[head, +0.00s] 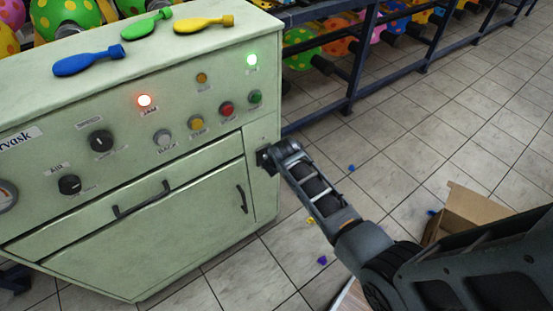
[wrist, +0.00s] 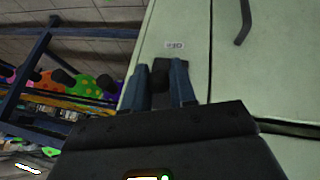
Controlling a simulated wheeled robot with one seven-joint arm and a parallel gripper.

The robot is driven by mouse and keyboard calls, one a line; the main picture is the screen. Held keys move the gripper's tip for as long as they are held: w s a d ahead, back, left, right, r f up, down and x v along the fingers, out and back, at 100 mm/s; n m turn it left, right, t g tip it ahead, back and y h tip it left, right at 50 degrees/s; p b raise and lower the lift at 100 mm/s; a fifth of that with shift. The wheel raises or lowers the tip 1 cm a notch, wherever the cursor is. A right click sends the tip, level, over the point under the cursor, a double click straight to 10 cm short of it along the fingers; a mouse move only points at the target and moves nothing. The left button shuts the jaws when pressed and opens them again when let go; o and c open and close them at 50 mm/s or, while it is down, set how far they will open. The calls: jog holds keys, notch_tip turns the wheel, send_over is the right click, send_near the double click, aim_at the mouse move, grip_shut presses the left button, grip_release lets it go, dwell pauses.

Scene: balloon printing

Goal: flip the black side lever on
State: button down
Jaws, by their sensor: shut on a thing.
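The black side lever (wrist: 160,70) is on the narrow right-hand panel of the pale green machine (head: 160,220). In the wrist view my gripper (wrist: 162,75) has its two fingers on either side of the dark lever knob, shut on it. A small label reading "OFF" (wrist: 175,45) shows on the panel just past the fingertips. In the head view my gripper (head: 268,158) is at the panel's right edge and covers most of the lever.
An open cardboard box (head: 465,210) stands on the tiled floor at right. A dark rack (head: 360,60) runs behind.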

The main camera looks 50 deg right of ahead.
jog(key=shift+w+r+g+y+p, duration=0.35)
jog(key=shift+r+g+p, duration=0.2)
jog(key=shift+g+p, duration=0.3)
jog(key=shift+d, duration=0.1)
jog(key=c, duration=1)
grip_release()
jog(key=shift+p+v, duration=0.3)
jog(key=shift+v, duration=3.6)
jog(key=shift+w, duration=0.1)
